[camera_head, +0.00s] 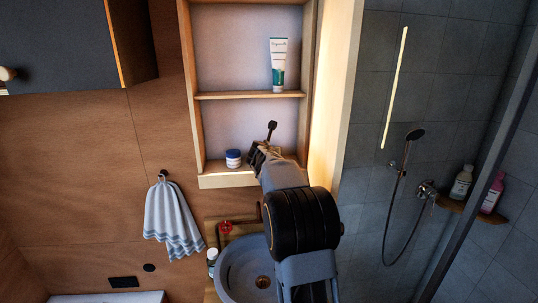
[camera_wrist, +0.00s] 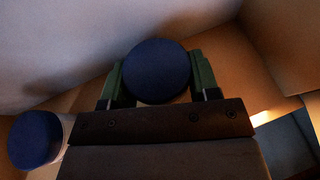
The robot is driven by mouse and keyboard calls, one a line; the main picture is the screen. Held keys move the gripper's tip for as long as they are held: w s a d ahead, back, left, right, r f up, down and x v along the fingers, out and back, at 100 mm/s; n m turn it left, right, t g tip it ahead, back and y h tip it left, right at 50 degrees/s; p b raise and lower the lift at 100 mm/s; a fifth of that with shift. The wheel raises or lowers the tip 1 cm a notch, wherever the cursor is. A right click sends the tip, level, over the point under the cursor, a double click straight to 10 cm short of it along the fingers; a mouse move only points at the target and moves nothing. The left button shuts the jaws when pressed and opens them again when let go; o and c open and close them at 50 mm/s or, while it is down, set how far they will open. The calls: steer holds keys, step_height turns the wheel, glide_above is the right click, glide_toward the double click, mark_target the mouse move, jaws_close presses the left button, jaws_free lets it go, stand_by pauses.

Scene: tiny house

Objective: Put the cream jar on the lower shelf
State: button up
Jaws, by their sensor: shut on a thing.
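My gripper (camera_head: 258,152) is at the lower shelf (camera_head: 222,178) of the wooden cabinet. In the wrist view its two green fingers (camera_wrist: 157,88) are shut on a round, dark blue lid (camera_wrist: 157,70), which looks like the lid of a cream jar. The jar's body is hidden below the lid, and my gripper hides this jar in the head view. I cannot tell whether it touches the shelf board. A second jar, white with a blue lid (camera_head: 233,158), stands upright on the lower shelf to the left. It also shows in the wrist view (camera_wrist: 37,138), apart from my gripper.
A white and green tube (camera_head: 278,65) stands on the upper shelf (camera_head: 250,95). The cabinet's side walls bound the space. A striped towel (camera_head: 173,220) hangs at left.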

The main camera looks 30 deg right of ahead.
steer(key=shift+f, duration=0.2)
steer(key=o, duration=0.9)
steer(key=shift+r, duration=0.1)
steer(key=shift+o, duration=0.2)
steer(key=shift+r, duration=0.2)
steer(key=b+v, duration=0.2)
steer(key=v, duration=1)
steer(key=s+a+f+m+g+y, duration=0.1)
steer(key=s+a+f+m+y, duration=0.2)
steer(key=s+a+f+m, duration=0.2)
steer(key=s+a+f+m+g+y, duration=0.2)
steer(key=s+a+f+m, duration=0.3)
steer(key=s+a+m, duration=0.4)
steer(key=s+a+f+m+g+y, duration=0.2)
steer(key=s+a+f+m+y, duration=0.2)
steer(key=s+m, duration=0.7)
steer(key=a+f+m, duration=0.2)
steer(key=a, duration=0.1)
steer(key=shift+s+a+m, duration=0.15)
steer(key=shift+s+m, duration=0.2)
steer(key=shift+m, duration=0.05)
